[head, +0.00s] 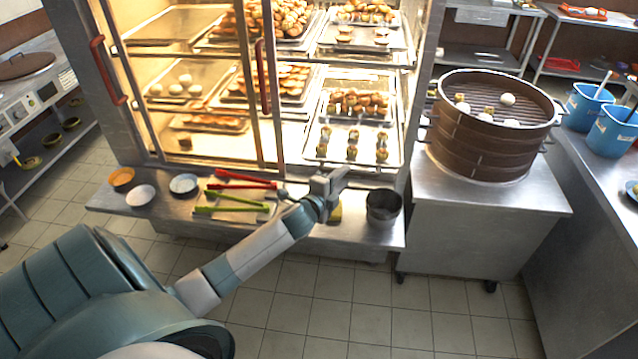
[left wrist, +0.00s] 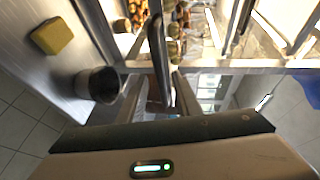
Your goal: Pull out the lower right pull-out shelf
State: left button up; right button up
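The lower right pull-out shelf (head: 367,145) is in the lit glass cabinet, low on the right, with rows of small rolls and pastries on it. It appears pushed in. My left gripper (head: 340,180) is just in front of this shelf's front edge, above the steel ledge. In the left wrist view, the two fingers (left wrist: 159,95) are apart, and a dark bar (left wrist: 157,50) reaches in between them, probably a handle. I cannot tell whether the fingers touch it. My right gripper is in neither view.
A steel pot (head: 383,207) stands on the ledge just right of my left gripper, and a yellow sponge (left wrist: 52,36) lies near it. Coloured tongs (head: 232,200) and small bowls (head: 140,195) lie left. A bamboo steamer (head: 490,140) stands on a wheeled steel cabinet at right. Tiled floor in front is clear.

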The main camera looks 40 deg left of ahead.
pick_arm(q)
jog(key=b+v, duration=0.2)
jog(key=v, duration=1.1)
jog(key=shift+s+b, duration=0.3)
jog(key=shift+b, duration=0.05)
jog(key=s+a+f+n+g, duration=0.1)
jog(key=s+f+n+g, duration=0.1)
jog(key=f, duration=1)
jog(key=s+f+n+g, duration=0.2)
jog(key=f, duration=1)
jog(key=s+d+f+n+g, duration=0.1)
jog(key=s+f+n+g, duration=0.1)
jog(key=s+f, duration=0.55)
jog(key=s+d+f+n+g, duration=0.15)
jog(key=s+f, duration=0.25)
jog(key=f, duration=0.7)
jog(key=s+d+f+n+g, duration=0.1)
jog(key=s+d+f, duration=0.4)
jog(key=s, duration=0.6)
jog(key=s+d+f+n+g+h+b, duration=0.1)
jog(key=s+d+f+n+g, duration=0.1)
jog(key=s+d+f, duration=0.3)
jog(key=s+d+f+n+g+h, duration=0.1)
jog(key=s+d+f+g, duration=0.3)
jog(key=s+f, duration=0.7)
jog(key=s+d+n, duration=0.1)
jog(key=s, duration=0.4)
jog(key=shift+s+b, duration=0.35)
jog(key=shift+s, duration=0.05)
